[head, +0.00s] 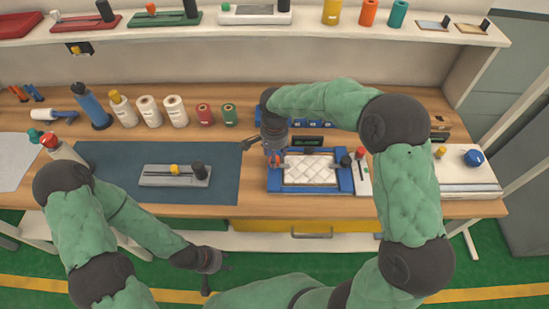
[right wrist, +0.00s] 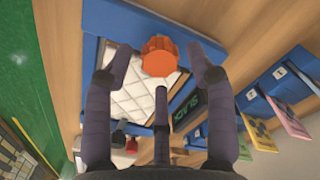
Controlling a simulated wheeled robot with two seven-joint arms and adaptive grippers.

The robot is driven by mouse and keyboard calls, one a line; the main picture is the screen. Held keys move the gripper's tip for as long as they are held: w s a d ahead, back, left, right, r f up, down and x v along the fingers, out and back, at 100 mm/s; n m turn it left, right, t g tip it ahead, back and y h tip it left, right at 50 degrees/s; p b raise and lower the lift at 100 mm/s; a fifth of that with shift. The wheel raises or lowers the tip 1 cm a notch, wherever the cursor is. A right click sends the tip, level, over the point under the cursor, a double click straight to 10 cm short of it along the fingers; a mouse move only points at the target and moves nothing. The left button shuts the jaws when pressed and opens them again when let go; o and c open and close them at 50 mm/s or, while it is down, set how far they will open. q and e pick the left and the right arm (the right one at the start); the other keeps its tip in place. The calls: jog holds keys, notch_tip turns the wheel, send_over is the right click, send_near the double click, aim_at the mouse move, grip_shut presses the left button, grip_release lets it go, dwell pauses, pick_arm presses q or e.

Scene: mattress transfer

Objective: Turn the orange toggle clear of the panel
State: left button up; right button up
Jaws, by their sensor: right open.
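The orange toggle (head: 277,160) sits at the upper left of the blue frame (head: 345,181) that holds a white quilted panel (head: 310,171). In the right wrist view the toggle (right wrist: 160,57) is a ribbed orange knob over the corner area of the quilted panel (right wrist: 135,98). My right gripper (head: 265,150) is above the toggle. In its wrist view its fingers (right wrist: 160,70) are spread on either side of the knob, with gaps showing. My left gripper (head: 216,272) hangs in front of the bench, away from the frame, its fingers apart and empty.
A grey slider fixture (head: 160,180) lies on the dark blue mat (head: 105,160) to the left. Bottles and spools (head: 148,110) stand behind it. Blue holders with coloured cards (right wrist: 258,100) stand near my right gripper. A white box (head: 465,174) is at the right.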

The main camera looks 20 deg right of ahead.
jog(key=shift+f, duration=0.7)
grip_shut()
